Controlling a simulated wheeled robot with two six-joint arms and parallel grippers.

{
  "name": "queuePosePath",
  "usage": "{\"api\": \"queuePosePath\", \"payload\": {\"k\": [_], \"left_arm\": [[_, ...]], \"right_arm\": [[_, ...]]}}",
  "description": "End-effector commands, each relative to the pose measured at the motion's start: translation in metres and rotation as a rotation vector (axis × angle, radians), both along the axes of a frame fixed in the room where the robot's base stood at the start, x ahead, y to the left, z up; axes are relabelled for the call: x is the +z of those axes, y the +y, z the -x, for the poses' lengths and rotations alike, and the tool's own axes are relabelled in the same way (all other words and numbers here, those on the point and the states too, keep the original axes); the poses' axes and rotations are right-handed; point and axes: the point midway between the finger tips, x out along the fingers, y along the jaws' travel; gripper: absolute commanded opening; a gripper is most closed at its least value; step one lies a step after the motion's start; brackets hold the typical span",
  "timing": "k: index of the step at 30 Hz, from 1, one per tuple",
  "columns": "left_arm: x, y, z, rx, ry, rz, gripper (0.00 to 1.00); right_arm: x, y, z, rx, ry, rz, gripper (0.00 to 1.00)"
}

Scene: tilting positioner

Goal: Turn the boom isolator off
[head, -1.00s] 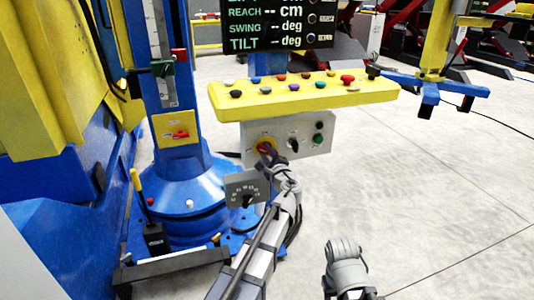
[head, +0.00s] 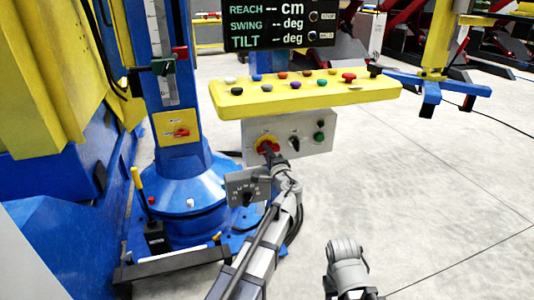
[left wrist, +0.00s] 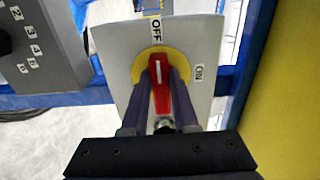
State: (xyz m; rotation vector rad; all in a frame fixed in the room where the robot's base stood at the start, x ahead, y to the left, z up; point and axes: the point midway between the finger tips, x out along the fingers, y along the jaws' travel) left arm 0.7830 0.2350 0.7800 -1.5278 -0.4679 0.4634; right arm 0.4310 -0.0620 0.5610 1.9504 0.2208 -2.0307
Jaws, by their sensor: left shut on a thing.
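A red rotary isolator handle (left wrist: 160,88) with a white pointer line sits on a yellow round plate on a grey box face. In the left wrist view its pointer aims up at the OFF label (left wrist: 156,29); the ON label (left wrist: 199,72) is to the right. In the head view the handle (head: 268,147) is on the left of the grey box (head: 316,148) under the yellow button panel. My left gripper (left wrist: 161,82) is shut on the handle, with one dark finger on each side.
A second red handle (head: 181,132) is on a yellow plate on the blue column. A numbered selector (head: 248,187) sits beside my left arm. The yellow button panel (head: 230,103) overhangs the grey box. Open floor lies to the right.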

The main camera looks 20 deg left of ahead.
Motion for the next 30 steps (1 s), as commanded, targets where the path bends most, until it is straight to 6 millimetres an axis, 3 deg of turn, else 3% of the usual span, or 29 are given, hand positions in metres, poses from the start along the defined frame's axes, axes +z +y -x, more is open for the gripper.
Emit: {"api": "queuePosePath", "payload": {"k": [12, 13, 20, 30], "left_arm": [[-0.0009, 0.0000, 0.0012, 0.001, -0.004, 0.010, 0.00], [-0.0009, 0.0000, 0.0012, 0.001, -0.004, 0.010, 0.30], [-0.0005, 0.0000, 0.0007, 0.001, -0.004, 0.008, 0.56], [-0.0003, -0.0033, 0.0060, -0.001, -0.004, 0.007, 0.57]], "right_arm": [[-0.0004, 0.0000, 0.0000, 0.000, 0.000, 0.000, 0.50], [-0.0004, 0.0000, 0.0000, 0.000, 0.000, 0.000, 0.50], [-0.0003, 0.0000, 0.0000, 0.000, 0.000, 0.000, 0.50], [-0.0002, 0.0000, 0.0000, 0.000, 0.000, 0.000, 0.50]]}}
